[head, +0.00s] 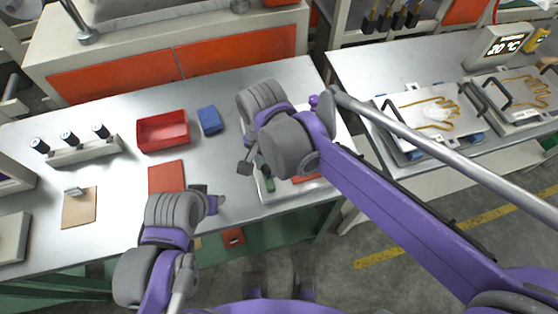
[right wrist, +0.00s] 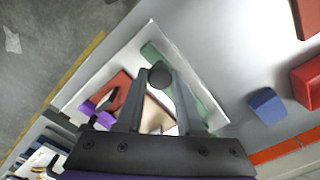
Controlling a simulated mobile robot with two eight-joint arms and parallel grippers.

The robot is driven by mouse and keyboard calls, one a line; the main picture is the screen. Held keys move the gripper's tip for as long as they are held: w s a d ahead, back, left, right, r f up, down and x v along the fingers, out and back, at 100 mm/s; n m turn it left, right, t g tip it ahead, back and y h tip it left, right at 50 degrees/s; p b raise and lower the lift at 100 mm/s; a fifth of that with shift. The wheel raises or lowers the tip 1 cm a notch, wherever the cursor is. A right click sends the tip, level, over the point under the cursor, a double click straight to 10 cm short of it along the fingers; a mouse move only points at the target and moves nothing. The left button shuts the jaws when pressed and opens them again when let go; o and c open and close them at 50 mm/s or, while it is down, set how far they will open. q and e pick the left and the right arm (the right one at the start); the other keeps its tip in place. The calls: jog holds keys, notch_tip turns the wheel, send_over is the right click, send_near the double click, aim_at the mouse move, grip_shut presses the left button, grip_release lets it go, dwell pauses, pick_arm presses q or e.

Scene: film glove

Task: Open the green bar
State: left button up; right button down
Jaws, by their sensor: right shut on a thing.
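A green bar (right wrist: 190,85) lies along one side of a white tray on the bench. In the head view only a short piece of the green bar (head: 266,190) shows beside my right gripper (head: 250,170). In the right wrist view my right gripper (right wrist: 160,80) reaches over the bar, its fingers closed around a dark round knob (right wrist: 159,73). The bar's lower part is behind a finger. My left gripper (head: 207,199) is over the bench's front edge, left of the tray; its finger gap is unclear.
The white tray (head: 271,196) also holds a reddish-brown plate (right wrist: 117,90). A red bin (head: 163,131), blue block (head: 210,120) and red pad (head: 166,177) lie left of it. A second bench with hand-shaped wire frames (head: 437,107) stands to the right.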

jog(key=c, duration=0.5)
grip_release()
notch_tip(320, 180, up, 11)
jog(key=shift+f+p, duration=0.1)
jog(key=shift+p, duration=0.25)
jog(key=s+d+f+n+t, duration=0.1)
jog(key=s+d+f, duration=0.1)
jog(key=d+f, duration=0.2)
jog(key=s+d+f+n+t, duration=0.2)
jog(key=d+f, duration=0.3)
jog(key=d, duration=0.5)
jog(key=s+d+f+n+t, duration=0.2)
jog(key=d+f, duration=0.3)
jog(key=d, duration=0.3)
jog(key=shift+s+f, duration=0.1)
jog(key=shift+s, duration=0.35)
